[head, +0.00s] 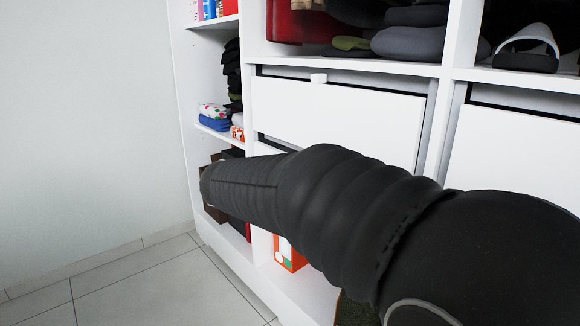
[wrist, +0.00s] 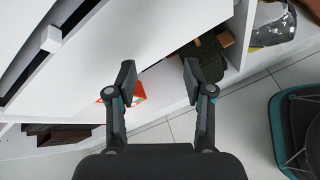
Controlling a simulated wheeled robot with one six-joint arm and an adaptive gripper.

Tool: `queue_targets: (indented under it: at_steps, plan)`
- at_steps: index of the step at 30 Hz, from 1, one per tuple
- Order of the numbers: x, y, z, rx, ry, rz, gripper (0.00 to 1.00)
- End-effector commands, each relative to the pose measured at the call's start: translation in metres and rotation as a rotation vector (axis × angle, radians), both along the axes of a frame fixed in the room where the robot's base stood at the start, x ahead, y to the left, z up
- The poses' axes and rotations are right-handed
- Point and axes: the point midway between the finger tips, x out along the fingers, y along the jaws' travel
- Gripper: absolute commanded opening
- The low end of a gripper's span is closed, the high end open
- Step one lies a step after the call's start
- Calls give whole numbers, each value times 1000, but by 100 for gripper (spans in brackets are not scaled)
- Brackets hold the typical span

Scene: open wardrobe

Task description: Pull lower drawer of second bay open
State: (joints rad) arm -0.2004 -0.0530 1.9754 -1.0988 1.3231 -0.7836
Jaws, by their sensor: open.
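The lower drawer of the second bay shows in the wrist view as a broad white front (wrist: 135,45). Its small white block handle (wrist: 50,38) is at the upper left, beside a dark gap. My gripper (wrist: 158,75) is open and empty, with its fingers near the drawer's lower edge, well right of the handle. My gripper is not visible in the head view. I cannot tell how far the lower drawer stands out.
An orange box (head: 288,252) stands below the drawers; it also shows in the wrist view (wrist: 138,92). Dark green items (wrist: 203,58) lie in the bottom compartment. A teal-rimmed dark object (wrist: 290,120) stands on the floor at right. Tiled floor (head: 150,285) is clear at left.

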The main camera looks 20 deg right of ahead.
Motion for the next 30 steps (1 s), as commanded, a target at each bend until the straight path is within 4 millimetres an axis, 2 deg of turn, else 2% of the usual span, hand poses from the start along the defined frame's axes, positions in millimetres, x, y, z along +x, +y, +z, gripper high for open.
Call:
queue_targets:
  at_steps: [1,3,6,9,13,17,23,30]
  plan:
    - [23,3,-1,-96,56,42,52]
    - [50,8,8,-234,129,92,52]
    - [83,17,18,-402,213,141,52]
    - [107,28,25,-526,271,171,52]
    - [124,37,32,-619,312,186,52]
    - [130,35,34,-647,323,189,52]
    - [138,8,34,-646,325,186,52]
    - [154,-34,33,-644,324,187,52]
